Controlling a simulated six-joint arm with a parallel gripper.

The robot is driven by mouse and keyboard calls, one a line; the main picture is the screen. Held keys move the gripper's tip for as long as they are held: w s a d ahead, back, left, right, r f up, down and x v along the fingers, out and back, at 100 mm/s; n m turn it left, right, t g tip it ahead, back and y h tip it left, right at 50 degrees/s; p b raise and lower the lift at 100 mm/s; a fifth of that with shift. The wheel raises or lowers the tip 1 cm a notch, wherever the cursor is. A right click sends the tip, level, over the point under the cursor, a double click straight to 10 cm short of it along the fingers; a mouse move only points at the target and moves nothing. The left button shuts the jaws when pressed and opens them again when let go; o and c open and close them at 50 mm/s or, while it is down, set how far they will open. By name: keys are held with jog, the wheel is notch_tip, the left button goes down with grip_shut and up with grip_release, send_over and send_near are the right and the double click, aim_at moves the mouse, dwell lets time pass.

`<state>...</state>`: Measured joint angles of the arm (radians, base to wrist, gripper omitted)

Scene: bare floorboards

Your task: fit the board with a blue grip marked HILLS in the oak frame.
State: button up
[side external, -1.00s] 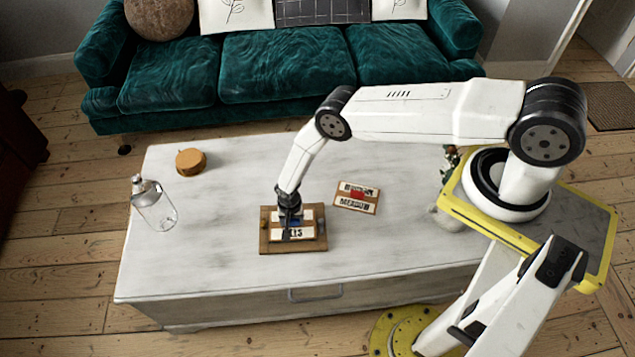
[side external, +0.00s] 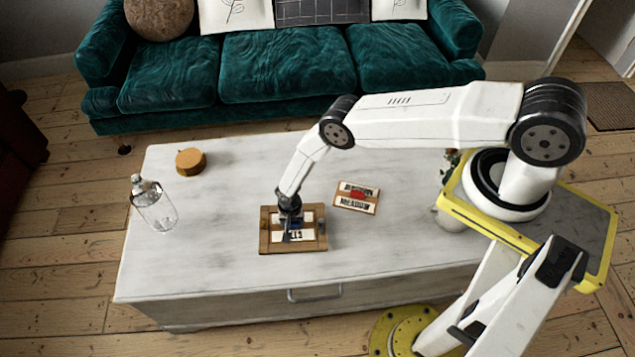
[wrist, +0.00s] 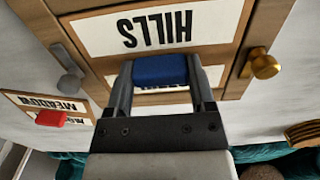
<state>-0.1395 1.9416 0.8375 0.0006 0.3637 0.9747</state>
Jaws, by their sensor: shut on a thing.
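The HILLS board (side external: 290,237) has white label strips on brown wood. It lies level within the outline of the oak frame (side external: 265,238) on the white chest top. The wrist view shows its HILLS label (wrist: 155,28) between the frame's wooden sides (wrist: 262,35). I cannot tell whether it is fully seated. My gripper (side external: 290,224) points down from above, its two fingers shut on the blue grip (wrist: 160,69) in the middle of the board. The fingers and palm hide much of the second label.
A board with a red grip marked MEADOW (side external: 357,198) lies right of the frame. A silver fitting (wrist: 70,65) and a brass knob (wrist: 262,64) flank the frame. A glass bottle (side external: 153,205) and a round wooden box (side external: 190,161) stand left. The front chest top is clear.

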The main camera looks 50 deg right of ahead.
dwell(0.3)
jog(key=o, duration=1.3)
jog(key=shift+c, duration=0.2)
jog(key=shift+r, duration=3.5)
